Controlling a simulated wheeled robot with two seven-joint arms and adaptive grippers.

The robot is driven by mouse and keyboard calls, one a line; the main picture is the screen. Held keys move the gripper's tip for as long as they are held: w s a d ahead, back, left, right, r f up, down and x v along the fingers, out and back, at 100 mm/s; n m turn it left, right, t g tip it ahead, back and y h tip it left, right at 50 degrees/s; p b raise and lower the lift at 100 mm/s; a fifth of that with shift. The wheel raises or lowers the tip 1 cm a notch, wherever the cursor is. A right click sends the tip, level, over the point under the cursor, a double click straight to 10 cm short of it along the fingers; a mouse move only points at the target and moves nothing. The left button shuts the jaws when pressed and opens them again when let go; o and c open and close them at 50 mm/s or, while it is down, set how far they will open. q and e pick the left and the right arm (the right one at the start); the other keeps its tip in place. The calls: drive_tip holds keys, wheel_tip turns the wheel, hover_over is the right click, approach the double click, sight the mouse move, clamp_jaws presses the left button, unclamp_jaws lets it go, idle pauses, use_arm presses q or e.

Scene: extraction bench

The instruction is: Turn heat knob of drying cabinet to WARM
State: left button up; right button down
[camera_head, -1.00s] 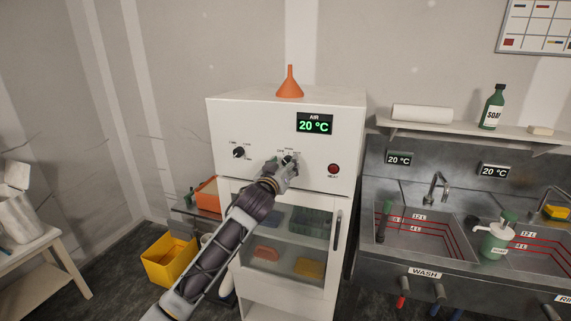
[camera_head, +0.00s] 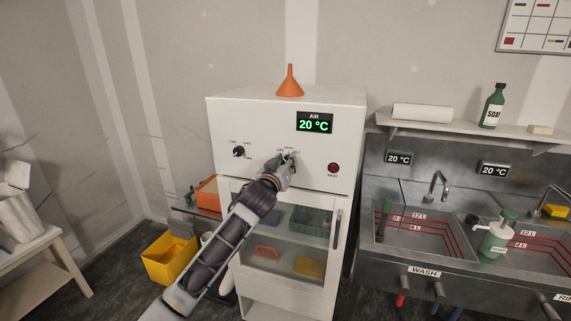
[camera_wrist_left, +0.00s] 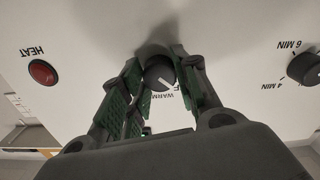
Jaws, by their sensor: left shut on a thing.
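The drying cabinet (camera_head: 225,125) is white, with a control panel across its upper front. My left gripper (camera_head: 289,159) reaches the panel from the lower left and covers most of the heat knob in the head view. In the left wrist view the round dark heat knob (camera_wrist_left: 159,73) sits between the fingers of my left gripper (camera_wrist_left: 158,80), which are shut on it. That view is upside down. The knob's white line points down and right there, near the WARM label (camera_wrist_left: 163,97) and a partly hidden label ending in F. My right gripper is not in view.
A second knob (camera_head: 238,152) is left on the panel, a red HEAT lamp (camera_head: 333,168) right. The AIR display (camera_head: 314,122) reads 20 °C. An orange funnel (camera_head: 290,82) stands on top. Sinks (camera_head: 425,230) are at right, a yellow bin (camera_head: 170,262) at lower left.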

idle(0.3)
use_arm(q)
drive_tip(key=m+p, duration=0.5)
drive_tip(key=m, duration=0.3)
drive_tip(key=shift+m, duration=0.4)
idle(0.3)
